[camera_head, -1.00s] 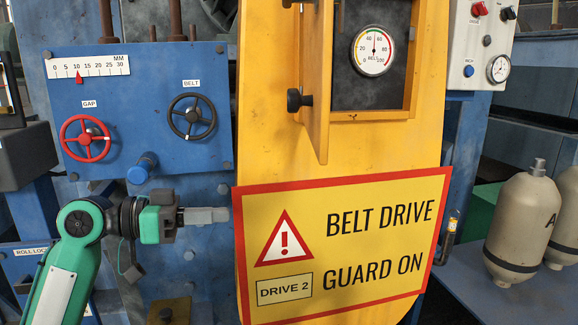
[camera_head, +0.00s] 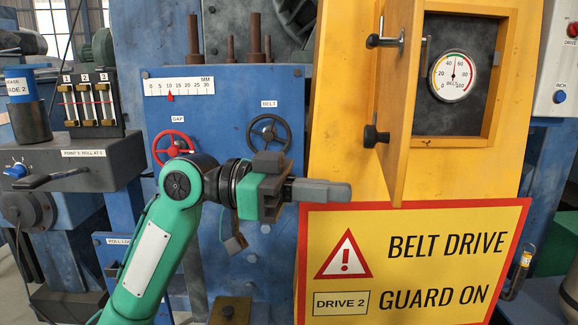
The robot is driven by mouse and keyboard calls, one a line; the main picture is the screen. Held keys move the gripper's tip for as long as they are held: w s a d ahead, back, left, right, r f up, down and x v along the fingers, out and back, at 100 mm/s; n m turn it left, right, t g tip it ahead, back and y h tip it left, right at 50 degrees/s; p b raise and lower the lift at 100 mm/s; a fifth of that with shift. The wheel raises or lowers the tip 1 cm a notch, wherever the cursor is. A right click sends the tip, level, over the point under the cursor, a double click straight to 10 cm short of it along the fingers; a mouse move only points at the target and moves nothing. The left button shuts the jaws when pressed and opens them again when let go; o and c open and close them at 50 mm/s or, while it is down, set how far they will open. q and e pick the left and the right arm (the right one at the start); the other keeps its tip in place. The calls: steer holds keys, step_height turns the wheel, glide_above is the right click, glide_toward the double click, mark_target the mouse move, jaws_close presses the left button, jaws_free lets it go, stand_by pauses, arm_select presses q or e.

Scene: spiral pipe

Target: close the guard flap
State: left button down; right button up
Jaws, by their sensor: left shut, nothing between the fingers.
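The guard flap (camera_head: 402,105) is a yellow door hinged at the left of a square opening in the yellow guard (camera_head: 345,90). The belt gauge (camera_head: 453,77) shows in the open recess. My left gripper (camera_head: 345,191) is shut and empty. In the picture it lies below and left of the knob, at the top edge of the warning sign. My right gripper is not in view.
The yellow warning sign (camera_head: 413,262) fills the lower right. A blue panel (camera_head: 225,110) behind my arm carries a red handwheel (camera_head: 173,148) and a black handwheel (camera_head: 269,133).

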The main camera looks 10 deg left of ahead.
arm_select(q)
steer(key=d+p, duration=0.2)
steer(key=d, duration=0.2)
steer(key=shift+w+d, duration=0.1)
steer(key=shift+d, duration=0.15)
